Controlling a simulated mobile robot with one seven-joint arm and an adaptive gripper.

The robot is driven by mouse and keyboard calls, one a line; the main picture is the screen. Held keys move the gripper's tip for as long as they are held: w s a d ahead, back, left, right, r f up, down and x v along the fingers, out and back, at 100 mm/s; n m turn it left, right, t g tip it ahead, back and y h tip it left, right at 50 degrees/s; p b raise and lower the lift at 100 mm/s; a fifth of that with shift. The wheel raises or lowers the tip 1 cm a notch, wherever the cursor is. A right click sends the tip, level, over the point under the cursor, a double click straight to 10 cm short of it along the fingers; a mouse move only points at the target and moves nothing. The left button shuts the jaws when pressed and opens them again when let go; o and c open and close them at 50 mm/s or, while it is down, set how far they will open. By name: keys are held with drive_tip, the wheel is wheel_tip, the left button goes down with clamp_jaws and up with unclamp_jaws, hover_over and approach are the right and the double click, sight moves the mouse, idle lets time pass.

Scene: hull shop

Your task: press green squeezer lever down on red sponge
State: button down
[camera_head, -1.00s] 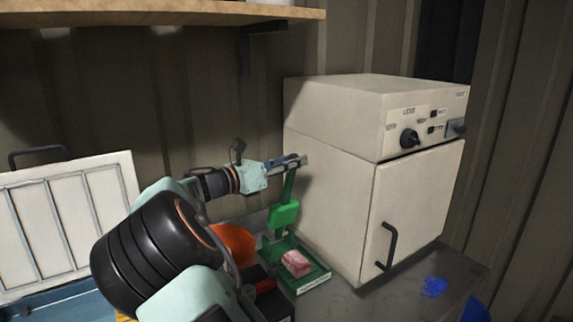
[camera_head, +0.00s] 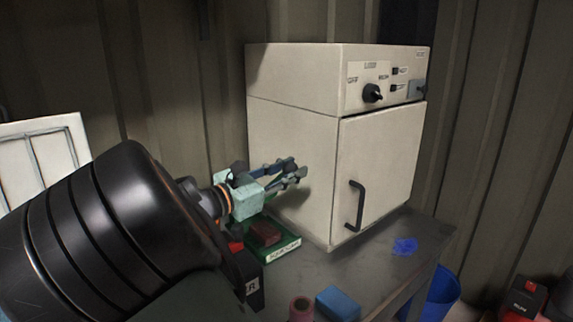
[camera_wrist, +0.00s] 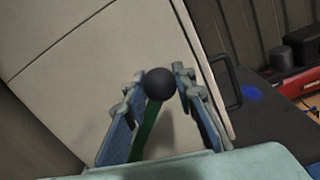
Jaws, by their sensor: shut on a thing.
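The squeezer's green base (camera_head: 284,249) sits on the bench, beside the white cabinet. The red sponge (camera_head: 264,233) lies in it, dark and in shade. My gripper (camera_head: 298,170) is above and behind the sponge, close to the cabinet's side. In the wrist view, my gripper's fingers (camera_wrist: 158,74) are around the green lever (camera_wrist: 147,130), near its black ball knob (camera_wrist: 160,83). The gripper is shut on the lever. My arm and gripper hide most of the lever in the head view, so I cannot tell whether its plate touches the sponge.
The white cabinet (camera_head: 290,140), with a black door handle, stands directly behind and right of the gripper. A blue block (camera_head: 338,303) and a reddish cylinder (camera_head: 301,309) are at the front of the bench.

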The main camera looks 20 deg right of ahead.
drive_tip(key=shift+s+f, duration=0.1)
drive_tip(key=shift+f, duration=0.05)
drive_tip(key=c, duration=1.6)
unclamp_jaws()
drive_tip(key=v, duration=1.2)
